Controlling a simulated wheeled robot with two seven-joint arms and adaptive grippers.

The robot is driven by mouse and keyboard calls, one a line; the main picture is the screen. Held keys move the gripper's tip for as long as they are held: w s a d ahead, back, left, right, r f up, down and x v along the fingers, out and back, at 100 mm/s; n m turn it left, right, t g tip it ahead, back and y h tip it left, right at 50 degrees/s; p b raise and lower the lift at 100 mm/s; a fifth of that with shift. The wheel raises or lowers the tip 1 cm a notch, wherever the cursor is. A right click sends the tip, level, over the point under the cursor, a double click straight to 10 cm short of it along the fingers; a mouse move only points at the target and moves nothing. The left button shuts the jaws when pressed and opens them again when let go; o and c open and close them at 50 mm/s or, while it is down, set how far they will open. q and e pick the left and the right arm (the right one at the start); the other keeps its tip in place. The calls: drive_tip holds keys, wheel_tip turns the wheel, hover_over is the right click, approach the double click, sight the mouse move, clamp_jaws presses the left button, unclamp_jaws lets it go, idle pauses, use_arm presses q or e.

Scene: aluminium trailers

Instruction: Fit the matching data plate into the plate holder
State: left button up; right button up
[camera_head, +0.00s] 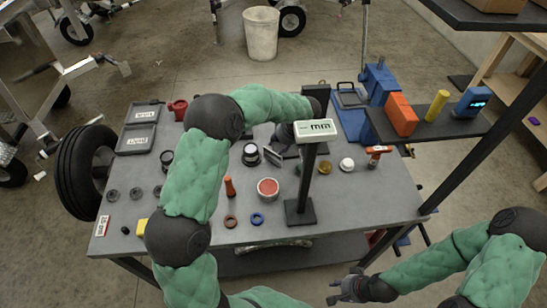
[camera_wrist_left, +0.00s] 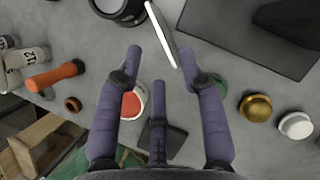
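A white plate with "mm" lettering (camera_head: 317,127) tops a black post with a square base (camera_head: 299,211); that base also shows in the left wrist view (camera_wrist_left: 172,142). A thin pale plate-like piece (camera_head: 272,156) leans at a tilt beside a dark round container; the left wrist view shows it nearly edge-on (camera_wrist_left: 161,35). My left gripper (camera_wrist_left: 163,55) is open, its fingertips either side of that piece's near end; contact cannot be told. A red-and-white labelled plate (camera_head: 102,225) lies at the table's left edge. My right gripper (camera_head: 345,287) looks open and empty, low in front of the table.
A red-topped jar (camera_head: 268,188), orange-handled tool (camera_head: 229,187), red ring (camera_head: 231,221), blue ring (camera_head: 257,218), gold knob (camera_head: 325,167) and white knob (camera_head: 347,164) crowd the middle. Labelled grey trays (camera_head: 136,140) stand back left. A raised shelf (camera_head: 430,127) is at right.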

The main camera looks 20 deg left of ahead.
sight(270, 155)
use_arm(q)
drive_tip(key=b+x, duration=0.2)
drive_tip(key=x, duration=0.9)
drive_tip(key=shift+r, duration=0.1)
clamp_jaws()
